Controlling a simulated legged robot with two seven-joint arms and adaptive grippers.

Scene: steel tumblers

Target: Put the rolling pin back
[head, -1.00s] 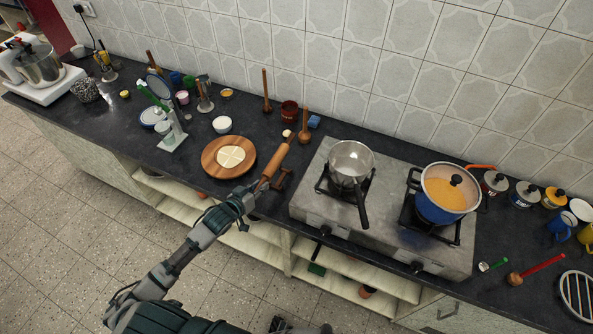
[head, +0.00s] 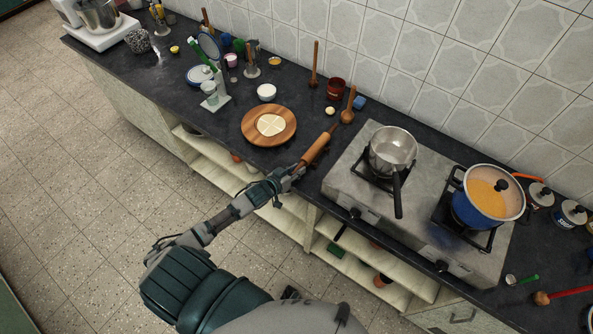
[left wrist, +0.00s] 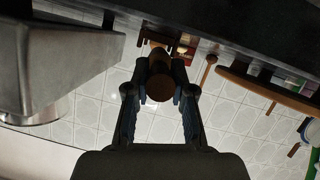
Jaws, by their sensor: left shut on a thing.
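The wooden rolling pin (head: 316,149) is held tilted near the front edge of the counter, between the round wooden board and the stove. My left gripper (head: 293,174) is shut on its near end. In the left wrist view, the pin's round end (left wrist: 159,88) sits between the two fingers (left wrist: 160,80), which press it from both sides. The rest of the pin is mostly hidden behind that end. I cannot tell whether the pin touches the counter. My right gripper is not in view.
The round board (head: 252,137) with flat dough lies left of the pin. The stove (head: 345,185) with a saucepan (head: 393,146) and blue pot (head: 470,210) stands right. Open shelves are below.

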